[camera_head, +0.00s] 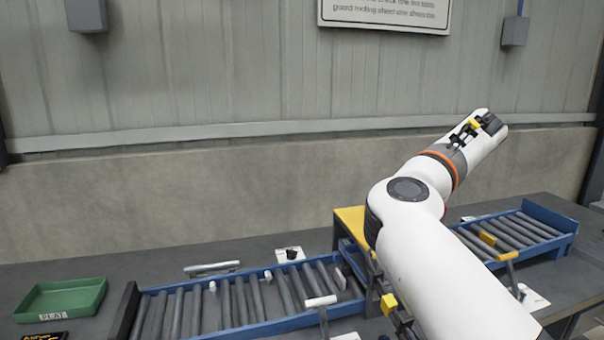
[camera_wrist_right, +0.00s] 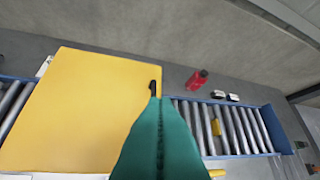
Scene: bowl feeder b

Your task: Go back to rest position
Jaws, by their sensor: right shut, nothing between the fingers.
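The teal fingers of my right gripper (camera_wrist_right: 160,104) fill the lower middle of the right wrist view. They are pressed together with nothing between them. They point toward a flat yellow surface and the roller conveyor, and the gap to these is hard to judge. In the head view my white right arm rises from the lower right, and I cannot make out its fingertips there. My left arm and gripper do not show in either view.
A blue-framed roller conveyor (camera_head: 284,323) runs along the bench, with another conveyor section (camera_head: 560,240) at right. A yellow box (camera_head: 350,216) stands between them, partly behind my arm. A green tray (camera_head: 62,300) sits at left. A red bottle (camera_wrist_right: 197,79) shows in the wrist view.

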